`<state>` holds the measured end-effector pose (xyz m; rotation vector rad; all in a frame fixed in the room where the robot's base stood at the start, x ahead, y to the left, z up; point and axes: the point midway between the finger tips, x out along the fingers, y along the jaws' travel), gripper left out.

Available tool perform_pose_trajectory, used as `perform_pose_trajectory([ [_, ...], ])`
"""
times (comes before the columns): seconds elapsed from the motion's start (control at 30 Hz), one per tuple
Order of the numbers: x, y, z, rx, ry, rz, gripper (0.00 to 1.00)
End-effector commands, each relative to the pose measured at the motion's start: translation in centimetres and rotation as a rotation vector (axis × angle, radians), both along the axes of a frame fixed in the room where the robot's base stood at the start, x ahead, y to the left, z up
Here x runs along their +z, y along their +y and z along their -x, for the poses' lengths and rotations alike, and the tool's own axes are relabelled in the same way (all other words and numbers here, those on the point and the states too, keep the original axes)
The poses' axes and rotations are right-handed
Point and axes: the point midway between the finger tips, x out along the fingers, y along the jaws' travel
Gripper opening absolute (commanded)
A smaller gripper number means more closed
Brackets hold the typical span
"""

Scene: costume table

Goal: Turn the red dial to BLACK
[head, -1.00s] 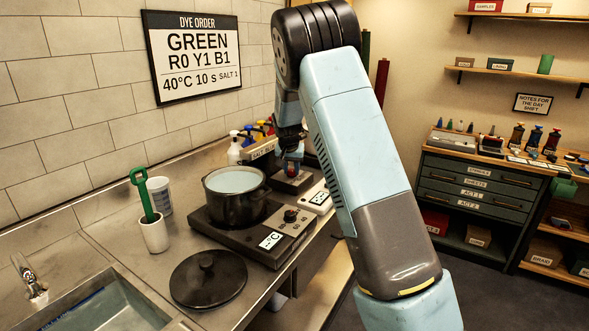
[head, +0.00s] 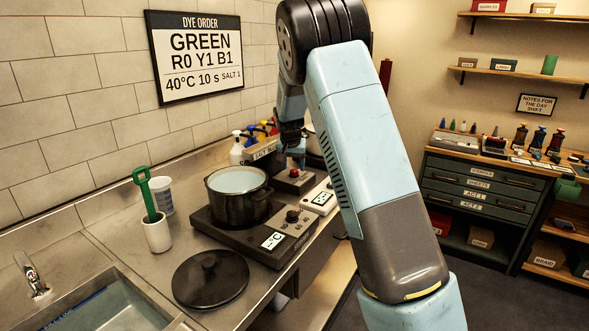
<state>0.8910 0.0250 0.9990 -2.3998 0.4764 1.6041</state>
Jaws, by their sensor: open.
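A small red dial (head: 294,173) sits on top of a low dark box (head: 291,183) on the steel counter, behind the hot plate. Its pointer and any colour words around it are too small to read. My gripper (head: 294,158) is open and points down just above and behind the dial. A clear gap to the dial cannot be made out from this angle, and my arm hides part of the area to the right.
A dark pot (head: 239,207) stands on a hot plate (head: 275,245) with its own knob (head: 292,216). A white scale (head: 320,199) lies right of the box. A black lid (head: 209,277) lies in front.

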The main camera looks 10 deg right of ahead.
Motion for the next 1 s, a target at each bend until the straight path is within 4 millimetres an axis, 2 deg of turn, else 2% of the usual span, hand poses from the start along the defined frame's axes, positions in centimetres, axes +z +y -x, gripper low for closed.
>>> perform_pose_trajectory([
  [0.03, 1.1, 0.2, 0.3, 0.001, -0.004, -0.001, 0.58],
  [0.3, 6.0, 1.0, 2.2, 0.001, -0.003, -0.002, 0.58],
  [0.5, 8.9, 1.4, 3.3, 0.0, -0.003, -0.001, 0.58],
  [0.7, 10.3, 1.7, 3.9, -0.001, -0.001, -0.001, 0.58],
  [1.0, 10.5, 1.7, 4.0, -0.001, 0.0, 0.0, 0.58],
])
